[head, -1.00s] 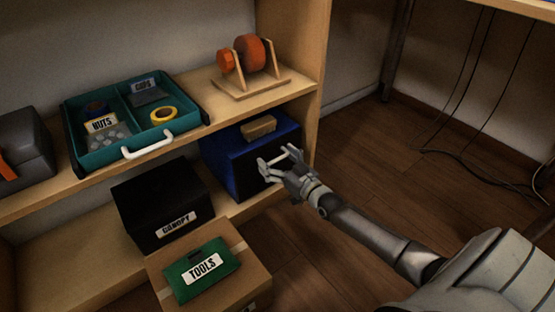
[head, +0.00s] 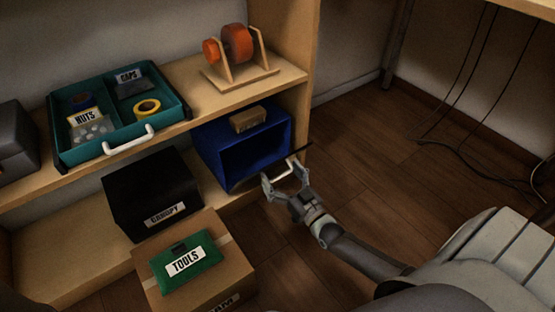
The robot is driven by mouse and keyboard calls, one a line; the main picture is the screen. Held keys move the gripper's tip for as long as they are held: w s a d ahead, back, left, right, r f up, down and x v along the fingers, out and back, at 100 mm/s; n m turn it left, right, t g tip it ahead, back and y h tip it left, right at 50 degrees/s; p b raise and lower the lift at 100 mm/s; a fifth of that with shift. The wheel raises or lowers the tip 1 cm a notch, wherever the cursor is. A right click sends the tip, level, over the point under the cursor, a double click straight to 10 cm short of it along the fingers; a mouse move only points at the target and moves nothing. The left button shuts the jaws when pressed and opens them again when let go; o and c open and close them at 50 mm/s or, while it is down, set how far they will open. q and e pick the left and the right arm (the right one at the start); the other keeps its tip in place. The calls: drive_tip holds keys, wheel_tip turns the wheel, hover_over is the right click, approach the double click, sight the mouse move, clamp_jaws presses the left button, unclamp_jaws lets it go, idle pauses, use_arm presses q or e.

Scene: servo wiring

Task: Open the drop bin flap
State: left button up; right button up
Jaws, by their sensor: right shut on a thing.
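The blue drop bin (head: 208,152) stands on the lower shelf at the right end. Its front is open, and the blue inside shows. The dark flap (head: 248,180) is swung down at the bin's front and shows nearly edge-on as a thin dark strip. My right gripper (head: 284,174) is in front of the bin at the flap's outer edge, shut on the pale flap handle (head: 285,171). The fingers partly hide the handle. My left gripper is out of view.
A tan block (head: 247,120) lies on top of the bin. A black box (head: 150,190) stands to its left, with a cardboard box (head: 205,285) in front. The teal tray (head: 157,144) sits on the shelf above. Wood floor at the right is clear apart from cables (head: 456,146).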

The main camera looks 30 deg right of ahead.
drive_tip(key=s+f+b, duration=0.3)
drive_tip(key=s+f, duration=0.1)
drive_tip(key=f, duration=0.6)
drive_tip(key=shift+d, duration=0.2)
drive_tip(key=shift+s, duration=0.1)
drive_tip(key=shift+r, duration=0.1)
drive_tip(key=o, duration=1)
drive_tip(key=shift+o, duration=1)
drive_tip(key=shift+r, duration=0.1)
wheel_tip(320, 180, up, 10)
